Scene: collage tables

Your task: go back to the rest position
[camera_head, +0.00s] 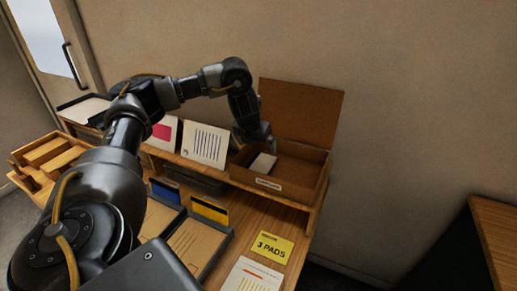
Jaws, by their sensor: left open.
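My left arm comes in from the lower left and reaches over the table. My left gripper (268,146) is at its far end, pointing down at the left side of an open wooden box (300,172) with its lid raised (300,112). The gripper is open. A white block-like thing (263,163) lies in the box just below the fingertips; I cannot tell whether they touch it. My right gripper is not in view.
The box stands on a raised shelf with white cards (205,145) beside it. A yellow "3 PADS" note (272,246), a printed sheet (252,276) and trays (196,240) lie on the table below. A wooden organizer (48,157) stands at left. Another table (498,235) is at right.

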